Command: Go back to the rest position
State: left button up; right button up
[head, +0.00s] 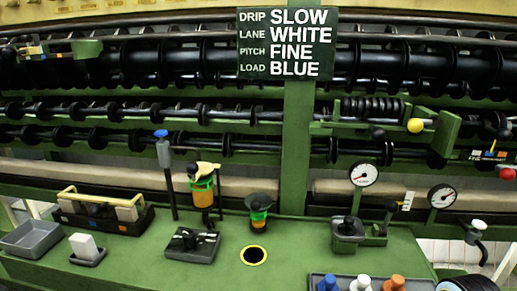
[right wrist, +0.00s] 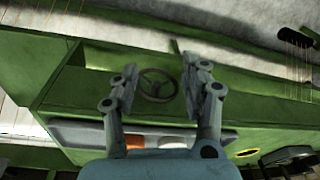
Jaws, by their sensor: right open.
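My right gripper (right wrist: 160,72) shows in the right wrist view with its two grey fingers spread apart and nothing between them. Behind the gap is a dark handwheel (right wrist: 157,85) on the green machine; I see no contact with it. My left gripper is in neither view, and no gripper shows in the head view.
A sign (head: 287,43), dials (head: 364,174) and rollers (head: 230,62) stand behind.

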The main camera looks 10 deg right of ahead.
jog(key=s+f+h+b, duration=0.1)
jog(key=s+f+b, duration=0.5)
jog(key=s+f, duration=2.5)
jog(key=shift+s+f+g+h+b, duration=0.3)
jog(key=shift+s+f+b, duration=0.1)
jog(key=shift+s, duration=0.1)
jog(key=shift+a, duration=0.1)
